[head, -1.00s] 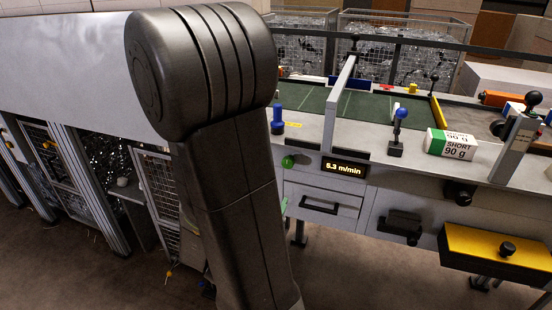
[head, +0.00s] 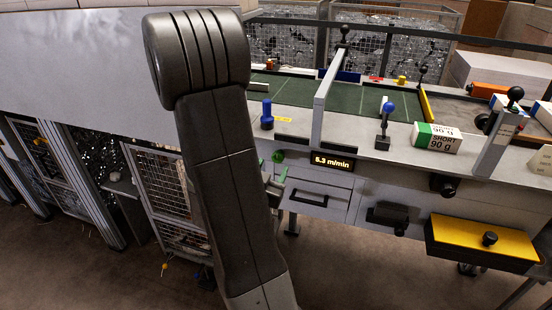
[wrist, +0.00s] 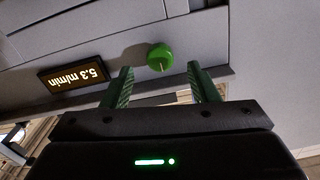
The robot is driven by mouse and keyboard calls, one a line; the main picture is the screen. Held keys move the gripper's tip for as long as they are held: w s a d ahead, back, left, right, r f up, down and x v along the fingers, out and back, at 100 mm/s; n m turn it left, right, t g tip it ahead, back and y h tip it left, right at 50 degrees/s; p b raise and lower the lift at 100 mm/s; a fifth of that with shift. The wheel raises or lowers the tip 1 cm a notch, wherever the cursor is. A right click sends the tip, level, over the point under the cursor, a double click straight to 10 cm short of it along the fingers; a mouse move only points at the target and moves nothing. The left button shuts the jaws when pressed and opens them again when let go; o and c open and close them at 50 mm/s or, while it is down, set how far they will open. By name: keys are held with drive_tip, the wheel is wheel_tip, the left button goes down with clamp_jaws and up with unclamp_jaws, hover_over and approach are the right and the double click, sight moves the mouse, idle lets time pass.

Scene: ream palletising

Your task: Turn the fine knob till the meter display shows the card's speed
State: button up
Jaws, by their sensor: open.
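The fine knob, taken to be the round green knob (head: 277,156), sits on the machine's front edge beside the meter display (head: 332,162). The display reads about 5.3 m/min; it shows upside down in the wrist view (wrist: 76,76). My gripper (head: 278,180) is just below the knob in the head view, partly hidden by my arm. In the wrist view its green fingers (wrist: 160,72) are open and empty. The green knob (wrist: 160,57) lies ahead, in line with the gap between the fingertips, apart from both. I cannot make out a card with a readable speed.
A blue knob (head: 267,114) and a blue-topped lever (head: 386,122) stand on the machine top. A white-green ream marked SHORT 90 g (head: 432,138) lies to the right. A drawer (head: 312,196) is below the display, and a yellow-topped box (head: 486,238) juts out at right.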

sight(277, 160)
drive_tip(key=shift+p+x, duration=0.45)
drive_tip(key=shift+x, duration=1.85)
drive_tip(key=c, duration=1)
